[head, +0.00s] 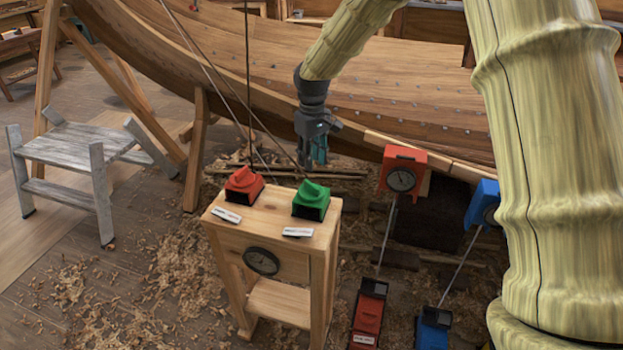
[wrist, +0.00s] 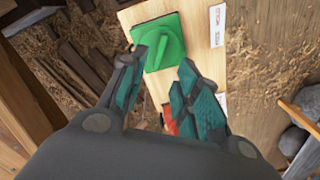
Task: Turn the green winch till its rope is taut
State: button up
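The green winch (head: 311,200) sits on the right of a wooden stand's top, with a rope rising from it up and to the left. It also shows in the wrist view (wrist: 165,45), with its raised handle between and just beyond my fingertips. My gripper (head: 315,160) hangs above and slightly behind the green winch, pointing down. In the wrist view my gripper (wrist: 165,75) has its teal-padded fingers apart, with nothing held between them. Whether a fingertip touches the winch I cannot tell. Whether the rope is slack I cannot tell.
A red winch (head: 244,185) sits left on the same wooden stand (head: 230,235), which has a round dial (head: 262,261). Red (head: 403,172) and blue (head: 484,205) boxes stand to the right. The planked hull (head: 250,60) rises behind. A grey step stool (head: 75,150) stands left.

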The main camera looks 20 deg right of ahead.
aim_at(312, 184)
notch_tip(312, 184, down, 9)
jog(key=shift+w+f+p, duration=0.1)
jog(key=shift+p, duration=0.6)
grip_shut()
